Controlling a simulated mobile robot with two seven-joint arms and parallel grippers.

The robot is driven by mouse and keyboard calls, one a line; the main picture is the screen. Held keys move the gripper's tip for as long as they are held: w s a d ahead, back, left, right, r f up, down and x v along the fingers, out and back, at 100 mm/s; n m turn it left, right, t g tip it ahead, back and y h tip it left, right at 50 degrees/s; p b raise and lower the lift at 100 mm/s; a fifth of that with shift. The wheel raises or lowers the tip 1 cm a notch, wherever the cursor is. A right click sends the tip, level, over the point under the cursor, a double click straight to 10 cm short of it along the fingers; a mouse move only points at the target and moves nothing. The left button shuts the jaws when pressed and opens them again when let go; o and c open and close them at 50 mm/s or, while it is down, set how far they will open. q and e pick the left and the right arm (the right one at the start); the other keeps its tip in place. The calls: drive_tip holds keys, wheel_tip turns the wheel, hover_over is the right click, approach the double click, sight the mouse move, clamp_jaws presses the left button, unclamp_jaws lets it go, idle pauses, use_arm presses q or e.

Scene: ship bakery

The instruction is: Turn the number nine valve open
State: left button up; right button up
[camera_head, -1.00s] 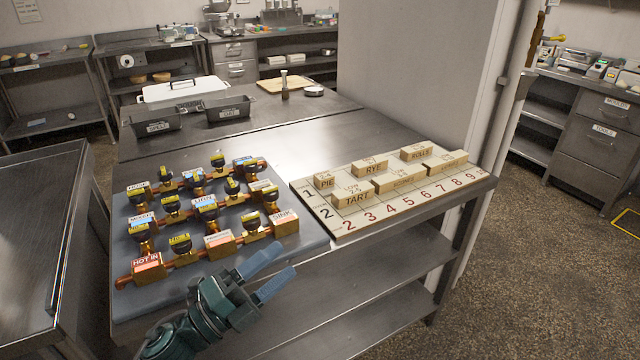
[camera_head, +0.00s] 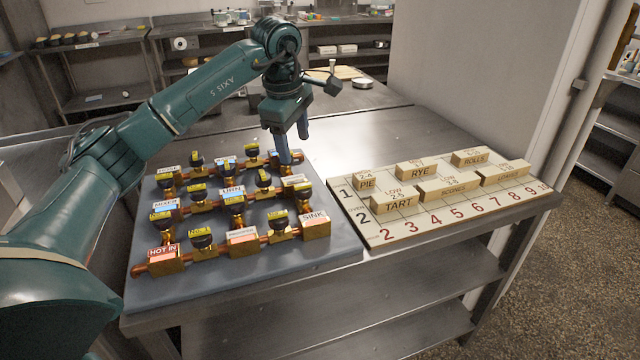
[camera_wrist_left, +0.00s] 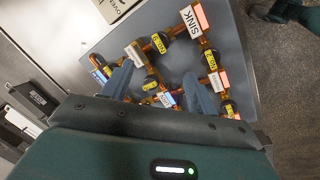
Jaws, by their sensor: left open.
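A blue-grey board (camera_head: 200,290) on the steel table carries copper pipes with several black-knobbed valves under yellow tags. The right gripper is not in view.
The SINK block (camera_head: 315,222) and the HOT IN block (camera_head: 165,258) stand at the board's near side. A numbered board (camera_head: 375,238) with several wooden blocks lies to the right. Bare steel table (camera_head: 370,135) lies behind it.

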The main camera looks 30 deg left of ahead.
sight(302, 185)
use_arm(q)
drive_tip(key=p+x, duration=0.1)
drive_tip(key=x, duration=1)
drive_tip(key=shift+f, duration=0.8)
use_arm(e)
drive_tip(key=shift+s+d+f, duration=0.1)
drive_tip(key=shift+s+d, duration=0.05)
use_arm(q)
drive_tip(key=c, duration=0.9)
drive_tip(key=shift+c, duration=0.2)
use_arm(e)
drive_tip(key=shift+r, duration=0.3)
